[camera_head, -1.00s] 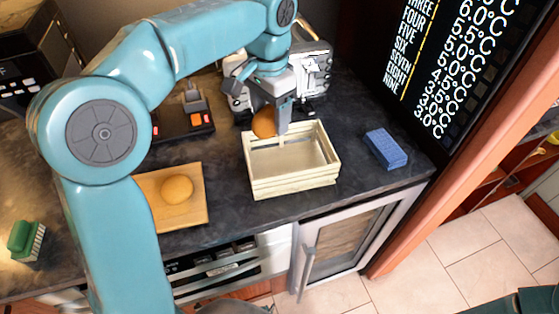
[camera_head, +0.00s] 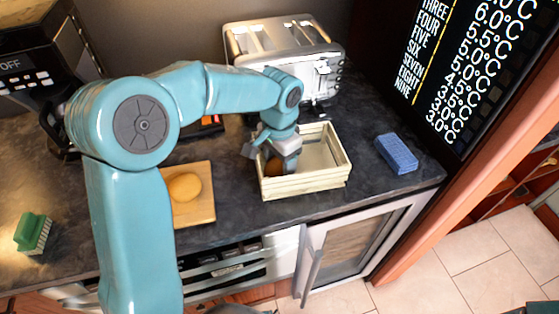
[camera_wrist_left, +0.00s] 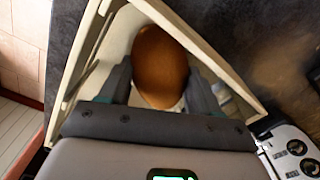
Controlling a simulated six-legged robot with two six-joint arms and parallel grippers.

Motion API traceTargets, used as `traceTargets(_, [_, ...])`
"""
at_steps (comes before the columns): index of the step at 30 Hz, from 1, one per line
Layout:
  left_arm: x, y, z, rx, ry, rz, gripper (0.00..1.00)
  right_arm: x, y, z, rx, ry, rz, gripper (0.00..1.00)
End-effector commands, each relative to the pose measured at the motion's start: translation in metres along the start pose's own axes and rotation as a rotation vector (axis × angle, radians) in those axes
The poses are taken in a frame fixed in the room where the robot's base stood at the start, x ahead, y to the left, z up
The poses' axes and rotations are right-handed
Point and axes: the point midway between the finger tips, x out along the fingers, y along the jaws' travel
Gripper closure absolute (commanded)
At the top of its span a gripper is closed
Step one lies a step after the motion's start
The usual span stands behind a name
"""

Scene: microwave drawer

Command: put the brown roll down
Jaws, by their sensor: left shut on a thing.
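The brown roll (camera_head: 274,166) is low inside the left part of the cream wooden crate (camera_head: 310,187). My left gripper (camera_head: 279,163) reaches down into the crate and is shut on the roll. In the left wrist view the roll (camera_wrist_left: 160,67) sits between the two dark fingers, with the crate's walls (camera_wrist_left: 222,62) around it. I cannot tell whether the roll touches the crate floor. The rest of the crate looks empty. My right gripper is not in view.
A blue sponge-like block (camera_head: 397,153) lies to the right. A toaster (camera_head: 283,45) stands behind.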

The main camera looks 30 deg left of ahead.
Motion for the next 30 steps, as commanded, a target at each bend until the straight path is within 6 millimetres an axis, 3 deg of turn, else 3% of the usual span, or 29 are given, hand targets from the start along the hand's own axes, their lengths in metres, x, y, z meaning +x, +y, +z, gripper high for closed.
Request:
traceTargets(5, [0.004, 0.0, -0.001, 0.001, 0.0, 0.0, 0.68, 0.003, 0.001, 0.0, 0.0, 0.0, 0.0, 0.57])
traceTargets(6, [0.002, 0.0, -0.001, 0.001, 0.0, 0.0, 0.25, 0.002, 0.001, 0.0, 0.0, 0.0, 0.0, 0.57])
traceTargets(7, [0.002, 0.0, 0.0, 0.0, 0.0, 0.0, 0.15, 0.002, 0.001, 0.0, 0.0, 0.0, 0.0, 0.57])
traceTargets(8, [0.002, 0.0, 0.0, 0.0, 0.0, 0.0, 0.12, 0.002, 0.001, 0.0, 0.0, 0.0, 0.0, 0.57])
traceTargets(19, [-0.006, 0.0, 0.0, 0.0, 0.002, -0.001, 0.12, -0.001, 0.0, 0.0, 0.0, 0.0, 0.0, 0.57])
traceTargets(30, [-0.087, 0.0, -0.001, 0.0, 0.004, -0.001, 0.12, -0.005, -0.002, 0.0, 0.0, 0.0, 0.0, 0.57])
